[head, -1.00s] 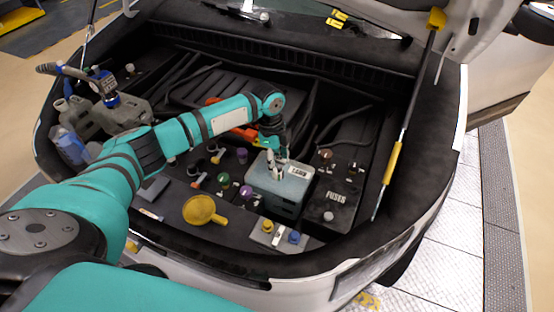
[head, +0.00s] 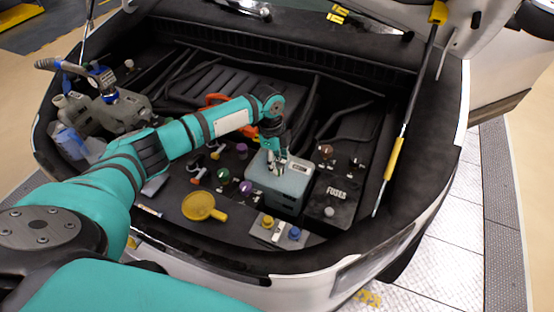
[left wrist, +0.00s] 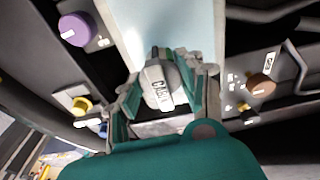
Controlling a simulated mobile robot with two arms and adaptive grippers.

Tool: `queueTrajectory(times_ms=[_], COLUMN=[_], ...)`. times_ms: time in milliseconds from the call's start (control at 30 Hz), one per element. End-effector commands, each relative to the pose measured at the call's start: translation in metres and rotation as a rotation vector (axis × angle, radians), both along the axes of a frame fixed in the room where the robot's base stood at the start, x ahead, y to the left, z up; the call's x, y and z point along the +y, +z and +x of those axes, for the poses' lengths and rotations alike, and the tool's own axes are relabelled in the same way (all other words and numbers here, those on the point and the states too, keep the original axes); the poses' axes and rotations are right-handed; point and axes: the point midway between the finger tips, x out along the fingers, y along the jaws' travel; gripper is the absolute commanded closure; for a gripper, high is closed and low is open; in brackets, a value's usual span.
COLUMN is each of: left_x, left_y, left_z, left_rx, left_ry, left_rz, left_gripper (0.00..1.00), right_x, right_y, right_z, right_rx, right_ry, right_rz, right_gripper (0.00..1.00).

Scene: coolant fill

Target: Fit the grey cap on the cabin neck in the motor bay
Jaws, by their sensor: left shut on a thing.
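My left gripper (head: 278,165) points down over the pale grey-blue tank (head: 262,183) in the motor bay. In the left wrist view the gripper (left wrist: 162,90) is shut on the grey cap (left wrist: 158,75), a ridged piece with lettering that seems to read CABIN. The pale top of the tank (left wrist: 165,22) lies behind it. The cabin neck is hidden under the cap and fingers, so I cannot tell whether the cap is seated on it. My right gripper is not in view.
Yellow (head: 267,222) and blue (head: 293,233) caps are in front. The fuse box (head: 333,198) and a brown cap (head: 326,151) are to the right.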

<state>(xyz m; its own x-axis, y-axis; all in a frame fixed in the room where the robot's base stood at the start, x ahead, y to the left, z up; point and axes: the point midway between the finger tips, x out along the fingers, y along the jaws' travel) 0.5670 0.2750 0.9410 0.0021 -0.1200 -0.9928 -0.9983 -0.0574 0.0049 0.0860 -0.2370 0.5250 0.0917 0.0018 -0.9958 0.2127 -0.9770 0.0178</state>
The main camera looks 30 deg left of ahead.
Motion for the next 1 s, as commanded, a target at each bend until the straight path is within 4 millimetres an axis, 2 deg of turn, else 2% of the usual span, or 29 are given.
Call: queueTrajectory(times_ms=[133, 167, 367, 633, 733, 867, 1000], left_x=[0.0, 0.0, 0.0, 0.0, 0.001, 0.004, 0.007], left_y=[-0.004, -0.004, -0.004, -0.003, 0.004, 0.024, 0.055], left_z=[0.0, 0.0, 0.0, 0.0, 0.001, 0.001, 0.001], left_rx=[0.0, 0.0, 0.0, -0.001, -0.002, -0.005, -0.005], left_ry=[0.0, 0.0, 0.0, 0.0, 0.0, -0.001, 0.0], left_rz=[0.0, 0.0, 0.0, 0.0, 0.0, 0.0, -0.001], left_gripper=[0.86, 0.61, 0.35, 0.35, 0.35, 0.35, 0.35], right_x=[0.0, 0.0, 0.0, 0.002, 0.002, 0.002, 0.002], right_y=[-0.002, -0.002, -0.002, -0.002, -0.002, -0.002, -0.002], right_z=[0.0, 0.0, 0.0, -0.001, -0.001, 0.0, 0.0], right_rx=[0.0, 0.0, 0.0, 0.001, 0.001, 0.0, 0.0], right_ry=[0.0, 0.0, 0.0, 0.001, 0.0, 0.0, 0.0], right_rz=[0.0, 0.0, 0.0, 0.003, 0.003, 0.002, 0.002], right_gripper=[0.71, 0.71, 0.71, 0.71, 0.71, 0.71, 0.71])
